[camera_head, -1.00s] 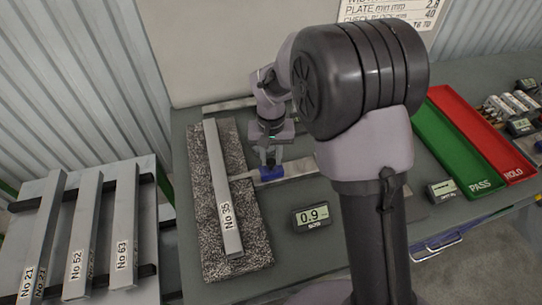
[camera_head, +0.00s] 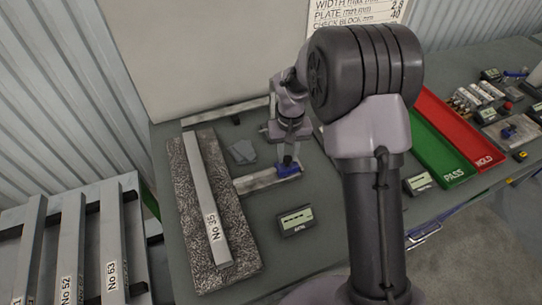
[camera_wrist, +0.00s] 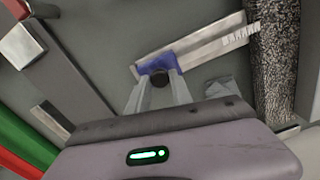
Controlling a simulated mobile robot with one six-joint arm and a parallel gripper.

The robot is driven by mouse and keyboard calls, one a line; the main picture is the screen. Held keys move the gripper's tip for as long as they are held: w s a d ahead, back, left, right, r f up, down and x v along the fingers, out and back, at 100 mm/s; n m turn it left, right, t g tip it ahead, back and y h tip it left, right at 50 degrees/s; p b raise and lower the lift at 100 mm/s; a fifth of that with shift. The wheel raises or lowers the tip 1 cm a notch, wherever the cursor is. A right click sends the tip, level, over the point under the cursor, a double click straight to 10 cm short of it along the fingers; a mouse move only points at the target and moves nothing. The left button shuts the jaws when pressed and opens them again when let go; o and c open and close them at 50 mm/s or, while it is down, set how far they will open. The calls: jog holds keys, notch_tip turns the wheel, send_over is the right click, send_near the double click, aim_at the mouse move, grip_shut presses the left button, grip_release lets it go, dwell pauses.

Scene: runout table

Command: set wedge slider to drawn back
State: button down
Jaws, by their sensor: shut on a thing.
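The wedge slider is a blue block (camera_head: 290,170) on a flat metal wedge strip (camera_head: 258,182), near the strip's right end in the head view. In the wrist view the blue block (camera_wrist: 154,63) is at the strip's left end, and the metal strip (camera_wrist: 205,45) runs up right to scale marks beside the speckled plate. My gripper (camera_head: 287,160) is over the block. In the wrist view my gripper's fingers (camera_wrist: 160,82) are shut on the slider, with a dark round knob between them. The fingertips' exact contact is partly hidden.
A bar marked No 35 (camera_head: 207,195) lies on the speckled plate (camera_head: 235,225) at left. A small readout (camera_head: 295,220) shows dashes. Grey flat pieces (camera_head: 242,152) lie behind the strip. Green (camera_head: 435,145) and red (camera_head: 460,130) trays stand at right.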

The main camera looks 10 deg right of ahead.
aim_at(289, 157)
jog(key=shift+w+d, duration=0.1)
jog(key=c, duration=1.1)
grip_release()
jog(key=shift+d, duration=0.2)
jog(key=shift+c, duration=0.2)
jog(key=shift+a, duration=0.1)
notch_tip(289, 157, up, 18)
jog(key=p, duration=0.4)
jog(key=shift+f+p, duration=0.25)
jog(key=shift+p, duration=0.05)
